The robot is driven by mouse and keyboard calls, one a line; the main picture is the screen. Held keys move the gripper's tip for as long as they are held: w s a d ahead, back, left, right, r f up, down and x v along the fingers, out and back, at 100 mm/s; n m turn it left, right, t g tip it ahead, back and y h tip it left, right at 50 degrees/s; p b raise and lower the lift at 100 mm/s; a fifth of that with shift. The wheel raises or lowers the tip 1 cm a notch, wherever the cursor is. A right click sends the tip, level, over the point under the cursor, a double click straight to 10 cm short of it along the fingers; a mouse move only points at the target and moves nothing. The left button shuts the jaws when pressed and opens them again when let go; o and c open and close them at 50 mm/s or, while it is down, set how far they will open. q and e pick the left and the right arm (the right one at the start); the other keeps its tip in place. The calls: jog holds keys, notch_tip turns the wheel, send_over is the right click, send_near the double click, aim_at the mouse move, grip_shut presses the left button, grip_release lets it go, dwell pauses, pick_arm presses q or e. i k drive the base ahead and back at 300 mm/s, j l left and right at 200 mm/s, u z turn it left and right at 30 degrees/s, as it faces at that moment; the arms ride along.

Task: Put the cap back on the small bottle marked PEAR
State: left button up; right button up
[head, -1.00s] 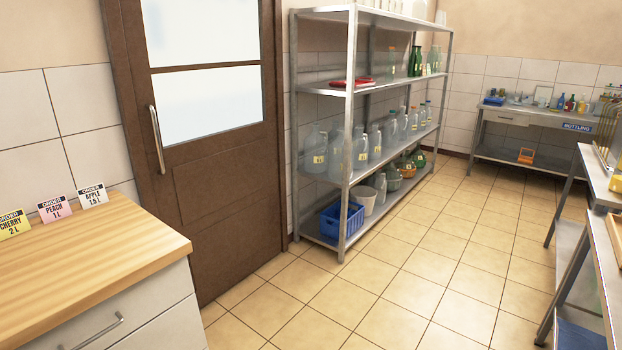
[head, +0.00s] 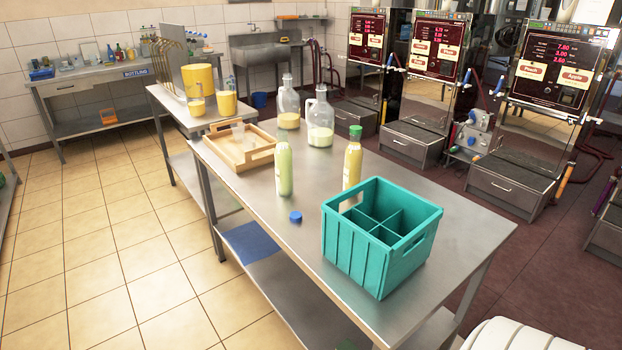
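Two small bottles stand upright on the steel table (head: 300,262). One small bottle (head: 284,172) holds a pale green liquid and shows no cap on its neck. The other small bottle (head: 352,162) holds a yellow liquid and wears a green cap (head: 355,131). I cannot read a PEAR mark on either. A loose blue cap (head: 295,217) lies on the table in front of the pale green bottle, apart from it. Neither of my grippers is in view.
A teal divided crate (head: 375,262) stands at the table's near right, hiding the yellow bottle's base. Two large glass bottles (head: 320,135) (head: 289,119) and a wooden tray (head: 232,160) stand farther back. Dispensing machines (head: 535,150) line the right. Tiled floor at left is clear.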

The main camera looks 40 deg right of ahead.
aim_at(282, 153)
jog(key=i+j+z, duration=0.1)
jog(key=z, duration=0.35)
jog(key=i+j+z, duration=0.15)
jog(key=z, duration=0.3)
jog(key=i+j+z, duration=0.2)
jog(key=z, duration=0.25)
jog(key=i+j+z, duration=0.1)
jog(key=j+z, duration=0.2)
jog(key=z, duration=0.15)
jog(key=i+j+z, duration=0.2)
jog(key=j+z, duration=0.25)
jog(key=j, duration=0.15)
jog(key=i+j+z, duration=0.1)
jog(key=j+z, duration=0.3)
jog(key=j, duration=0.25)
jog(key=j+z, duration=0.45)
jog(key=j, duration=0.15)
